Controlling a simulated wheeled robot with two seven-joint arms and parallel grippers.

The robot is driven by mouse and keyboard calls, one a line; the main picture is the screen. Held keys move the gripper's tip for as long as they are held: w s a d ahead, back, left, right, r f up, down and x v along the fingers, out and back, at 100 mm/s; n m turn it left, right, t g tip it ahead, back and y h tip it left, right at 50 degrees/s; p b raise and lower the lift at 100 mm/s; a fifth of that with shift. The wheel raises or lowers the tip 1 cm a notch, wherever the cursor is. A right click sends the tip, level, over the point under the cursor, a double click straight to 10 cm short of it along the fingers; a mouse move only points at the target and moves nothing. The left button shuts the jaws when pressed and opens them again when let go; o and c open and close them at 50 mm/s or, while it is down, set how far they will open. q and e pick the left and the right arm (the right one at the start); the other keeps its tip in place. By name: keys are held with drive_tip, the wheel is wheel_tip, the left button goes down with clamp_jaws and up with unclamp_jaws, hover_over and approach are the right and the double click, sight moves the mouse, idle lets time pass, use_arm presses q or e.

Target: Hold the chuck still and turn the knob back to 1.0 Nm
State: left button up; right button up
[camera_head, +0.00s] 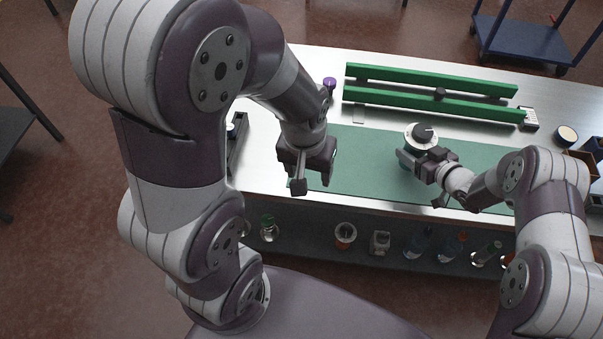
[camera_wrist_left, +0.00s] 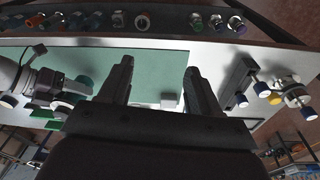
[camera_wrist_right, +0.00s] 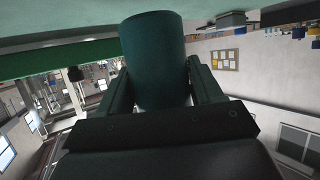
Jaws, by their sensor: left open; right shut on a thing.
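The chuck is a dark green cylinder, seen close in the right wrist view (camera_wrist_right: 155,45). In the head view its top carries a pale dial ring (camera_head: 410,141) with a dark knob (camera_head: 424,131) at the centre. The scale marks are too small to read. My right gripper (camera_head: 418,163) is shut on the green body from the near side, and the chuck looks upright over the mat. My left gripper (camera_head: 308,165) is open and empty, pointing down above the mat's left part, well left of the chuck. Its two spread fingers show in the left wrist view (camera_wrist_left: 160,70).
The green mat (camera_head: 370,160) has clear room between the grippers. Two green rails (camera_head: 430,80) lie at the back of the table, with a purple knob (camera_head: 329,83) to their left. Several bottles and jars (camera_head: 345,235) stand on the shelf along the near side.

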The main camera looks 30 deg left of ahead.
use_arm(q)
drive_tip(key=shift+s+a+f+m, duration=0.1)
drive_tip(key=shift+s+a+m, duration=0.05)
drive_tip(key=shift+s+m, duration=0.35)
drive_tip(key=shift+s+a+f+m, duration=0.1)
drive_tip(key=shift+s+m, duration=0.3)
drive_tip(key=shift+s, duration=0.15)
